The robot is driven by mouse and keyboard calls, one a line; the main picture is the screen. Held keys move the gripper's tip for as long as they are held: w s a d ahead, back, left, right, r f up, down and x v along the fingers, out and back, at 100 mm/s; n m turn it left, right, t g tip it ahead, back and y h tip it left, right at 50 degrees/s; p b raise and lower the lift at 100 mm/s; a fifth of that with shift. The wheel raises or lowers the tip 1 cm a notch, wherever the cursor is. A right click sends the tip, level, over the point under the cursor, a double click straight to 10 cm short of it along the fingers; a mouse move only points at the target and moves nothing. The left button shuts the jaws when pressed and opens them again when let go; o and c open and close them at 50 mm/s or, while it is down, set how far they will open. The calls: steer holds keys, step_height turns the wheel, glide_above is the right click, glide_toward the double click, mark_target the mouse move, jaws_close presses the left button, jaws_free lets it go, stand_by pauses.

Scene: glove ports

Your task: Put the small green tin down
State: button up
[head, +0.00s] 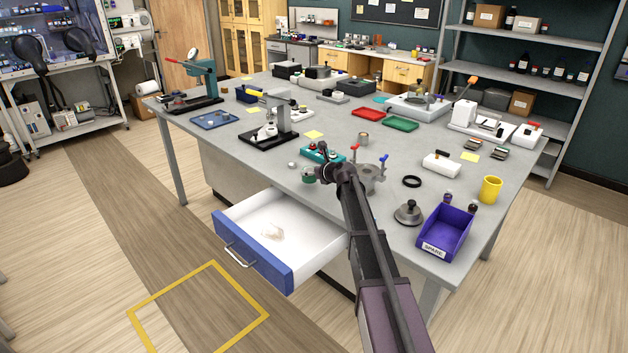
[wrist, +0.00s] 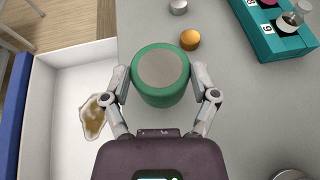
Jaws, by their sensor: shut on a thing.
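The small green tin (wrist: 160,97) has a green rim and a grey round top. In the wrist view it sits between the two fingers of my gripper (wrist: 163,92), which is shut on it. In the head view the tin (head: 309,174) shows small at the near edge of the grey table (head: 395,215), just left of my gripper (head: 325,177). The tin is over or beside the table's edge strip, next to the open drawer. I cannot tell whether its base touches the table.
The open drawer (head: 253,250) with a blue front holds a brownish clear thing (wrist: 93,115). A teal block (wrist: 272,28), a small gold knob (wrist: 190,39) and a small metal one (wrist: 178,6) stand near the tin. A purple bin (head: 445,233) is at the right.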

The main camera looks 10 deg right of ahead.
mark_target(314, 179)
steer(key=shift+s+f+b, duration=0.1)
steer(key=shift+f+b, duration=1.15)
steer(key=shift+f, duration=0.35)
steer(key=shift+f, duration=0.15)
steer(key=o, duration=1)
steer(key=shift+r, duration=0.3)
steer(key=p+v, duration=0.4)
steer(key=v, duration=0.8)
steer(key=shift+p, duration=0.3)
steer(key=shift+a, duration=0.1)
